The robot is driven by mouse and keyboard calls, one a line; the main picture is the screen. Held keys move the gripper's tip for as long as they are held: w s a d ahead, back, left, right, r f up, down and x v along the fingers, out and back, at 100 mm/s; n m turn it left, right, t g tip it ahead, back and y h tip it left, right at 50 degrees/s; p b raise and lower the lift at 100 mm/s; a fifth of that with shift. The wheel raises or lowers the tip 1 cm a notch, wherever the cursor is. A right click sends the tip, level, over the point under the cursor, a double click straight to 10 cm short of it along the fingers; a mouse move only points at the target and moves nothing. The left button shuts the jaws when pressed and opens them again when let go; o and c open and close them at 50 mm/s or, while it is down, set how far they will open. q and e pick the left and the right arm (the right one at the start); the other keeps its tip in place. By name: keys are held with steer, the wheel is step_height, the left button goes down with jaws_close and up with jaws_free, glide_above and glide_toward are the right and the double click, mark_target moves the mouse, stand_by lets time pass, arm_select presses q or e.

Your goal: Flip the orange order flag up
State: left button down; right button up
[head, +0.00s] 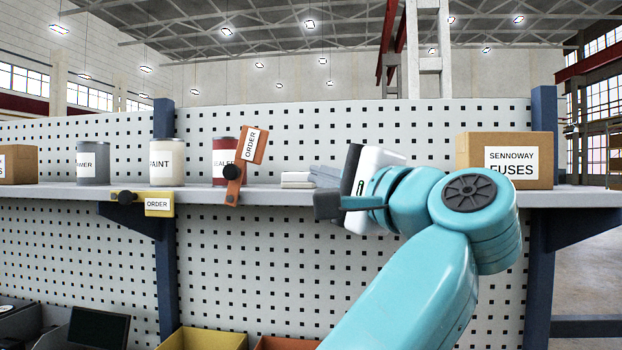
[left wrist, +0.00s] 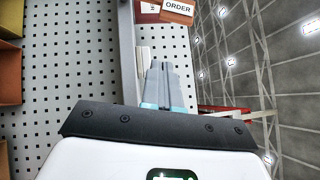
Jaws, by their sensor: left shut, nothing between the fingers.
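The orange order flag (head: 254,146) stands raised and tilted to the right from its dark pivot knob on the shelf edge, in front of the red sealer can. Its ORDER label is slanted. In the left wrist view the flag (left wrist: 178,9) shows at the top edge, with part cut off. My left gripper (head: 313,173) points left from its white body, to the right of the flag and apart from it. Its grey fingers (left wrist: 164,70) are together and empty in the left wrist view. My right gripper is not in view.
A yellow order flag (head: 159,204) lies level at the shelf edge (head: 270,195) on the left. Paint (head: 167,164) and sealer (head: 222,160) cans, a low white stack (head: 296,180) and a fuses box (head: 506,161) stand on the shelf. Bins sit below.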

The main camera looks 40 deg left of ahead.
arm_select(q)
steer(key=v, duration=0.3)
steer(key=shift+s+d, duration=0.2)
steer(key=shift+d, duration=0.05)
steer(key=shift+s, duration=0.1)
stand_by(0.3)
